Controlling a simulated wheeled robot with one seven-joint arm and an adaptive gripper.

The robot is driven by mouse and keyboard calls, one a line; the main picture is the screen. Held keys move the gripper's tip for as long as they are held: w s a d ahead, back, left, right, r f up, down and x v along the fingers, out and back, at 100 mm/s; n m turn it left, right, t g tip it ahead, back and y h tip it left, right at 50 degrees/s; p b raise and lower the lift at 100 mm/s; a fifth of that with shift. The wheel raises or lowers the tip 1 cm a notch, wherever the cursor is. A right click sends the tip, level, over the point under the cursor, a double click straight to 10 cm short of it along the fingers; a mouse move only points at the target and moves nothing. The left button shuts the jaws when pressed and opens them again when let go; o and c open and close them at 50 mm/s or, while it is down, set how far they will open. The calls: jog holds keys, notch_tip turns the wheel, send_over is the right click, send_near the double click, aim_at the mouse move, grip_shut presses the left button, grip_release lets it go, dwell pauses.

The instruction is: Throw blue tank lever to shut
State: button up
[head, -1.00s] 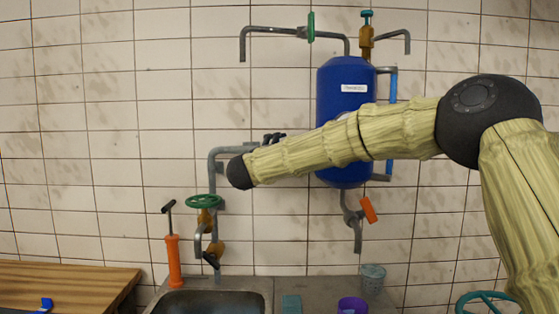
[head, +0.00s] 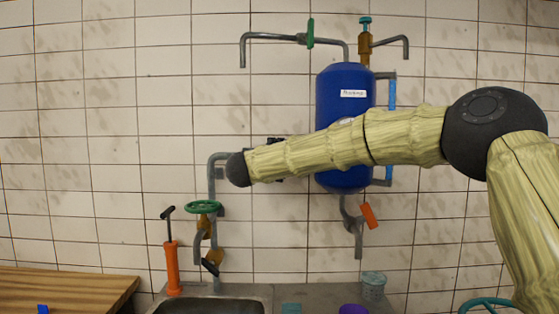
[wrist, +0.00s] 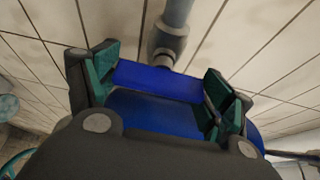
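The blue tank (head: 345,92) hangs on the tiled wall, its lower middle crossed by my forearm. An orange lever (head: 369,215) sits on the grey pipe under the tank, tilted with its lower end to the right. My gripper is mostly hidden behind my forearm in the head view, with only dark bits showing above and below it. In the wrist view my gripper (wrist: 160,88) has its teal-padded fingers wide apart. A blue surface (wrist: 155,112) shows between and behind them; I cannot tell whether they touch it. The orange lever is not visible there.
A green handwheel (head: 205,207) and grey pipes are on the wall at left. An orange pump (head: 172,268) stands beside the sink (head: 210,305). A grey bucket (head: 373,287) and purple container (head: 353,309) are on the counter. A wooden table (head: 70,285) is at lower left.

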jog(key=shift+o, duration=1.3)
jog(key=shift+s, duration=0.1)
jog(key=v, duration=1.1)
jog(key=shift+s, duration=0.4)
jog(key=shift+a+f, duration=0.15)
jog(key=shift+a, duration=0.05)
